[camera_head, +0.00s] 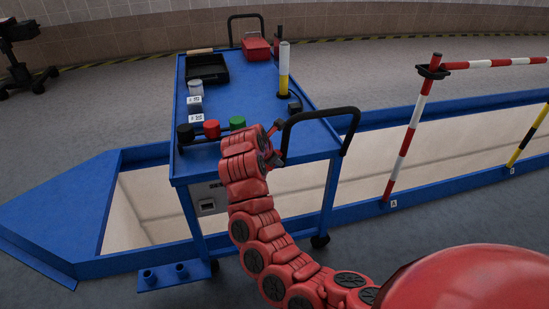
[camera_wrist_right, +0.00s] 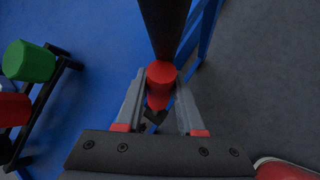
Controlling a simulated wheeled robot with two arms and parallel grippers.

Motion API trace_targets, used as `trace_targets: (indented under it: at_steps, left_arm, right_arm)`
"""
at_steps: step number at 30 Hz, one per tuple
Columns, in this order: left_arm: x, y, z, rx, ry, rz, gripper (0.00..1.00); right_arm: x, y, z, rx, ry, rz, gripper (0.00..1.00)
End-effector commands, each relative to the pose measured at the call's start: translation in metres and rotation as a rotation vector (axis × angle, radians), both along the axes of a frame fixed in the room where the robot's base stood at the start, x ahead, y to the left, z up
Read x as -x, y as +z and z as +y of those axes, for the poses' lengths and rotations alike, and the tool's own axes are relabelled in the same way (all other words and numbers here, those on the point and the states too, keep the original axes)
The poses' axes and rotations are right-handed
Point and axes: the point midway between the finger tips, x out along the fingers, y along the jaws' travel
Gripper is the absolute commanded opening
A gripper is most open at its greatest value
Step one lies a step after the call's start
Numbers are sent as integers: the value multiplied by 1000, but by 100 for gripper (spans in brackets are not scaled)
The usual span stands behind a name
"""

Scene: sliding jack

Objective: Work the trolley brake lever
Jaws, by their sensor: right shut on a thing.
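The blue trolley (camera_head: 255,85) stands in front of me, with a black push handle (camera_head: 320,112) at its near right corner. My right gripper (camera_head: 277,142) is at the trolley's near edge, just left of the handle. In the right wrist view the jaws of this gripper (camera_wrist_right: 160,100) are shut on a red rounded grip (camera_wrist_right: 160,74), which looks like the brake lever's end. The rest of the lever is mostly hidden below it. The black handle bar (camera_wrist_right: 165,22) passes close beyond the grip. In the head view the lever is hidden behind my gripper. My left gripper is not in view.
Black, red and green (camera_head: 237,123) knobs stand on a rack left of my gripper. A black tray (camera_head: 207,69), a white-yellow post (camera_head: 284,70) and a red box (camera_head: 256,48) are on the trolley. A blue-edged pit and a red-white barrier (camera_head: 410,130) lie around it.

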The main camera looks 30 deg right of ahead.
Motion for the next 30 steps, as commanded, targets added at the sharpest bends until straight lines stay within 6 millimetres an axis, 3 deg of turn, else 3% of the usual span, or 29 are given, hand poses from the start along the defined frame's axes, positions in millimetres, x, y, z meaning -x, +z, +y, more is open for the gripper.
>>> trace_targets:
  at_steps: [2,3,7,20,30]
  left_arm:
    - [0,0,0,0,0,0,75]
    - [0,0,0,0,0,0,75]
    - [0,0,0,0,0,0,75]
    - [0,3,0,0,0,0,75]
    - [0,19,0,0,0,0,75]
  right_arm:
    - [1,-2,-1,-1,-3,4,0]
    - [1,-2,-1,-1,-3,4,44]
    - [1,-2,-1,-1,-3,3,67]
    - [4,8,7,0,0,1,67]
    - [36,73,51,-4,1,-2,67]
